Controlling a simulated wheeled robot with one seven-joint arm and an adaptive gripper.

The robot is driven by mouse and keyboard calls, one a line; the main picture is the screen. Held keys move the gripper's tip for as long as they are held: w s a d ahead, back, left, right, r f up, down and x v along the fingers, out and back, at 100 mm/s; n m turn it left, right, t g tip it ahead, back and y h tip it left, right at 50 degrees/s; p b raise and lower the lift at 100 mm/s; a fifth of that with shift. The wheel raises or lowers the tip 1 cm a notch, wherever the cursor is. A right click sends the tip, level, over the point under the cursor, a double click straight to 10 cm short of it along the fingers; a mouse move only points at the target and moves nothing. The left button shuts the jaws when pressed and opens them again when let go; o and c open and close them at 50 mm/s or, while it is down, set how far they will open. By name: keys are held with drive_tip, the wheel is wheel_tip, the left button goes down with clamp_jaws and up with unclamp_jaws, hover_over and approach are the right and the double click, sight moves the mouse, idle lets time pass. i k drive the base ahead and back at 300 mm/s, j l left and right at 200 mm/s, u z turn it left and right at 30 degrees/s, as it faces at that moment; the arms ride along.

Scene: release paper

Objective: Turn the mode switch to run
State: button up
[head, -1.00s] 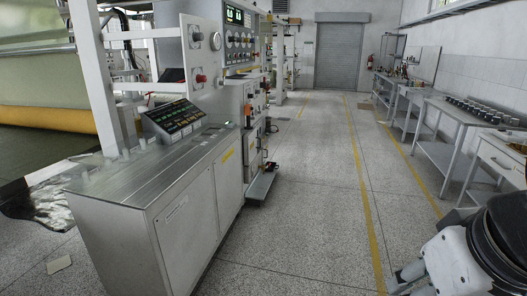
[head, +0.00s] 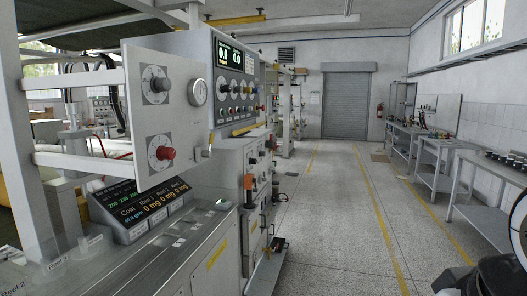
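A white panel (head: 138,110) stands at the left of the head view. It carries a black rotary knob (head: 156,85) on a square dial plate. Below it is a red rotary knob (head: 165,153) on another dial plate. Their markings are too small to read, so I cannot tell which switch is the mode switch or where it points. My gripper is not in view. Only part of my arm shows at the lower right edge, well apart from the panels.
A tilted display (head: 146,207) reading "0 mg" sits on the metal-topped cabinet (head: 170,262) below the white panel. A round gauge (head: 197,92) is at the panel's right edge. The speckled floor aisle (head: 335,220) is clear. Workbenches (head: 440,160) line the right wall.

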sight(238, 89)
drive_tip(key=i+l+u, duration=0.2)
drive_tip(key=i, duration=0.25)
drive_tip(key=i+u, duration=0.2)
drive_tip(key=i, duration=0.25)
drive_tip(key=i+l+u, duration=0.2)
drive_tip(key=i+l, duration=0.25)
drive_tip(key=i+l+u, duration=0.2)
drive_tip(key=i+l, duration=0.25)
drive_tip(key=l, duration=0.15)
